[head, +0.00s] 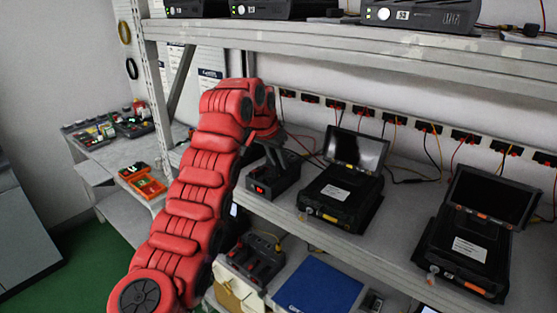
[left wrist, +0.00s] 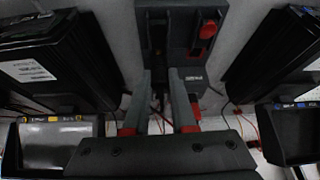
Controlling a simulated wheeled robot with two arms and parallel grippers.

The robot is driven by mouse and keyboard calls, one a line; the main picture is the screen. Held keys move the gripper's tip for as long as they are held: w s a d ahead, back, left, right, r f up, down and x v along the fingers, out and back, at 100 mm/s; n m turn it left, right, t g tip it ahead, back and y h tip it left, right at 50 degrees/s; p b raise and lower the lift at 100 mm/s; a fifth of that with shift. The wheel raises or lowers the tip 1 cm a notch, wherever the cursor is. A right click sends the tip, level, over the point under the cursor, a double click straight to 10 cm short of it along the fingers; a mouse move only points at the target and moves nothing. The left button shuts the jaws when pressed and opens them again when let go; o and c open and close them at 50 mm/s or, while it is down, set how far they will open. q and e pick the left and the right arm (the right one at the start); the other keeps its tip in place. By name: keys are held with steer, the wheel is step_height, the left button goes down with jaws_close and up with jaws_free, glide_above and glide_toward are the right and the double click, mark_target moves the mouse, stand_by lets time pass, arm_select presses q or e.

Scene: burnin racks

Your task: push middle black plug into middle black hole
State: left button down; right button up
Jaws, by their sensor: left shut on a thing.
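My left gripper (head: 280,158) reaches over a small dark box (head: 262,188) with a red lit switch on the shelf. In the left wrist view the fingers of the left gripper (left wrist: 161,78) are nearly parallel with a narrow gap between them, their tips at the edge of the dark box (left wrist: 183,58). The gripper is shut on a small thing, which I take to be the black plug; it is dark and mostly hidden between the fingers. I cannot tell the middle black hole apart on the box's dark face. My right gripper is in neither view.
Black testers with tilted screens (head: 340,192) (head: 468,238) stand to the right of the box. A row of sockets with red and yellow wires (head: 385,115) runs along the back wall. A blue case (head: 318,287) lies on the lower shelf.

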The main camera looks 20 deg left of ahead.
arm_select(q)
steer(key=shift+f+b, duration=0.45)
steer(key=shift+f, duration=0.1)
stand_by(0.4)
steer(key=shift+c, duration=1.3)
jaws_free()
steer(key=shift+r+p, duration=1.7)
steer(key=shift+r, duration=1.15)
steer(key=shift+f, duration=0.15)
